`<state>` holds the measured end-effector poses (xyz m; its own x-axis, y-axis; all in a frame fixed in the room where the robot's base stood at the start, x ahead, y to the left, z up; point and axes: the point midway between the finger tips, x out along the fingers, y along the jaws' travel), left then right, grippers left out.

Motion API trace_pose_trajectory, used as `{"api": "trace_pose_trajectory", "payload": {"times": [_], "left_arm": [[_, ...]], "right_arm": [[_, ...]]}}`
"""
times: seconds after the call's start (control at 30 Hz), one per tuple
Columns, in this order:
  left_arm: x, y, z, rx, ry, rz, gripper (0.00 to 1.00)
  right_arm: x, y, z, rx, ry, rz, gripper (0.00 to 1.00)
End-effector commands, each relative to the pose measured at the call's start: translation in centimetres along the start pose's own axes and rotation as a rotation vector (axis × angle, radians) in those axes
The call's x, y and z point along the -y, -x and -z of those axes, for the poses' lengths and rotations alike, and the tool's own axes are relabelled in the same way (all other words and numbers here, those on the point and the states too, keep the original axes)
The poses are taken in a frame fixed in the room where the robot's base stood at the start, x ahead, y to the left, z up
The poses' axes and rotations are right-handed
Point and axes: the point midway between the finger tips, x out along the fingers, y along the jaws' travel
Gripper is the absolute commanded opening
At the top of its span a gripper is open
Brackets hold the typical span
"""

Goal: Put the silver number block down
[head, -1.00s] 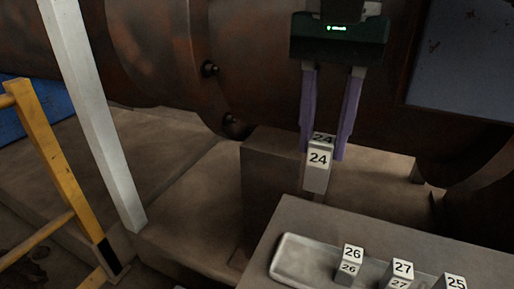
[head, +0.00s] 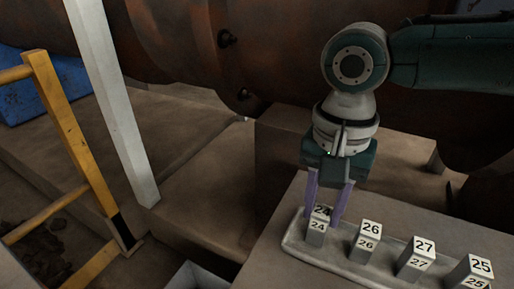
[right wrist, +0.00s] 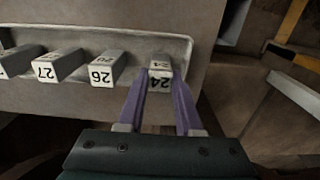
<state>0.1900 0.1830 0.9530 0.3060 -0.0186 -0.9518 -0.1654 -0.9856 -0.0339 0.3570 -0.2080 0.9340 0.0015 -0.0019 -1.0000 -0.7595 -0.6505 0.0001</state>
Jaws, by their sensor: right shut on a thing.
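The silver number block marked 24 (head: 317,226) is upright at the left end of a shallow grey tray (head: 295,247), in line with the other blocks. My right gripper (head: 325,212) is shut on it, its two purple fingers on either side of the block. The block also shows in the right wrist view (right wrist: 160,76) between the fingers (right wrist: 160,90), at the tray's end. Whether its base touches the tray floor I cannot tell. My left gripper is not in view.
A yellow railing (head: 70,145) and white post (head: 112,105) stand at left.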

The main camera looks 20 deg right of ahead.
Motion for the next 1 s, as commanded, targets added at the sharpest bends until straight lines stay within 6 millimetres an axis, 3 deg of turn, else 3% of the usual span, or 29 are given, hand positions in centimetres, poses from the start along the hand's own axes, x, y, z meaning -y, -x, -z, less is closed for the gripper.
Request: {"api": "trace_pose_trajectory", "payload": {"times": [0.27, 0.3, 0.53, 0.83, 1.0], "left_arm": [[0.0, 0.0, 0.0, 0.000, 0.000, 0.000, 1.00], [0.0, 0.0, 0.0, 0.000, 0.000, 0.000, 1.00], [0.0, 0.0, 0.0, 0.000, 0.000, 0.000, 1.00], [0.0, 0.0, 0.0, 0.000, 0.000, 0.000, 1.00], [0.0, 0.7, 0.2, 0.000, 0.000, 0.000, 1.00]], "right_arm": [[0.0, -0.2, 0.0, 0.001, -0.002, 0.000, 0.00], [0.0, -0.2, 0.0, 0.001, -0.002, 0.000, 0.37], [0.0, -0.2, 0.0, 0.000, -0.001, 0.000, 0.63], [0.0, 0.1, 0.1, -0.001, 0.000, 0.001, 0.64], [0.1, 2.6, 0.1, -0.002, -0.001, 0.002, 0.64]]}}
